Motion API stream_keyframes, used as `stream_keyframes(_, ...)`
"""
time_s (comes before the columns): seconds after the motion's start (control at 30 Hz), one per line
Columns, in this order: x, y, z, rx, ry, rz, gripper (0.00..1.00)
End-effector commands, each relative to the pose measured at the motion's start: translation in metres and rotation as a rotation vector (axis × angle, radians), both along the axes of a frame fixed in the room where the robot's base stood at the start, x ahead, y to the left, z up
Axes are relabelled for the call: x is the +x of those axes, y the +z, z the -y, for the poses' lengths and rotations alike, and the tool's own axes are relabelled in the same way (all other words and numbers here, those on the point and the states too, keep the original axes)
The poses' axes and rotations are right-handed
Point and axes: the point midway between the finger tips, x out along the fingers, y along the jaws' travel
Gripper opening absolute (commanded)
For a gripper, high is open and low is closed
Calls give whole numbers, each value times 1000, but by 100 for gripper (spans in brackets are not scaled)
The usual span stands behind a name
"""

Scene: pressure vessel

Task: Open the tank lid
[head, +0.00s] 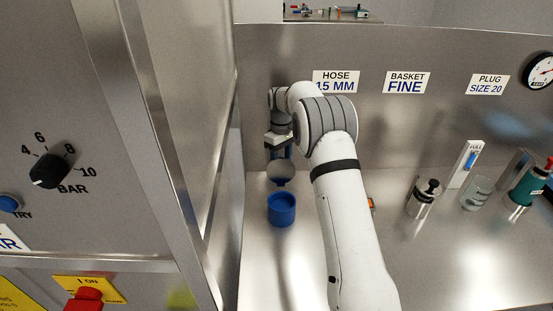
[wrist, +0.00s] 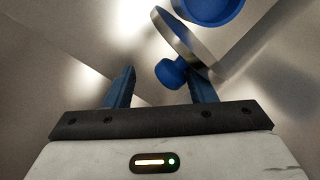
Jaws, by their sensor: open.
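The tank is a blue cup (head: 281,210) on the steel bench, with its round mouth uncovered in the head view. The lid is a round metal disc (head: 281,174) standing tilted at the tank's far side, off the mouth. In the wrist view the lid (wrist: 178,33) shows edge-on with a blue knob (wrist: 171,73), and part of the blue tank (wrist: 207,8) is at the top edge. My gripper (wrist: 160,80) is open. The knob appears between its blue fingers, closer to the right one; I cannot tell whether they touch. In the head view my gripper (head: 281,153) is just above the lid.
A steel cabinet with a pressure dial (head: 50,171) stands close on the left. A steel back wall carries labels and a gauge (head: 540,71). A metal plug-like part (head: 426,194), a glass (head: 477,192) and a green bottle (head: 527,186) stand at right.

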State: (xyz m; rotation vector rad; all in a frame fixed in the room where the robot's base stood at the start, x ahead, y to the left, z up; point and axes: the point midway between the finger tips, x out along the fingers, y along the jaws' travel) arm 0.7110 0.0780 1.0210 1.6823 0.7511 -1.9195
Motion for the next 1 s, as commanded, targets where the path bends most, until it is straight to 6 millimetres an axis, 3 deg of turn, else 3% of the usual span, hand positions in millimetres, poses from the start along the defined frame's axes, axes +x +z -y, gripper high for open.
stream_keyframes(0.27,1,7,-2,2,2,1,50)
stream_keyframes(0.7,11,71,-1,1,1,1,50)
stream_keyframes(1.0,11,77,-1,1,2,-1,50)
